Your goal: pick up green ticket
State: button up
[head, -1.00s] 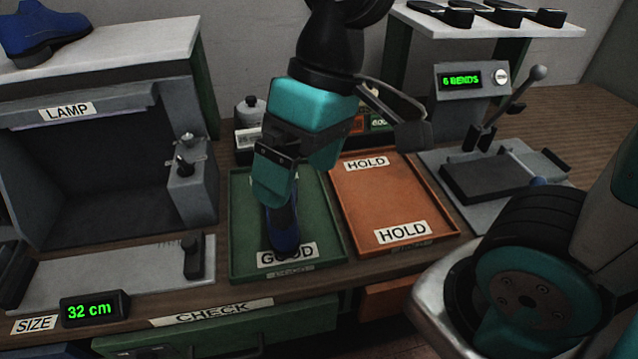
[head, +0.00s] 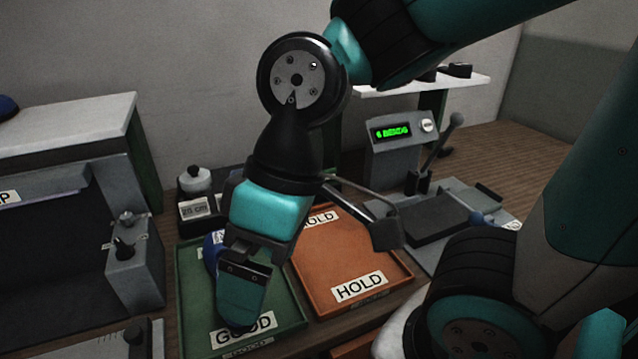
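No green ticket can be made out; my arm covers the area behind the trays. My gripper (head: 243,318) hangs fingers-down over the green GOOD tray (head: 195,325), in front of a blue shoe (head: 211,252). Most of the shoe is hidden behind the gripper, so I cannot tell whether they touch. The fingers show side-on, and their gap is not visible.
The orange HOLD tray (head: 355,258) to the right looks empty.

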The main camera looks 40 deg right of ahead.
aim_at(332, 170)
jog(key=u, duration=1.25)
jog(key=k, duration=0.7)
jog(key=z, duration=1)
jog(key=i, duration=0.5)
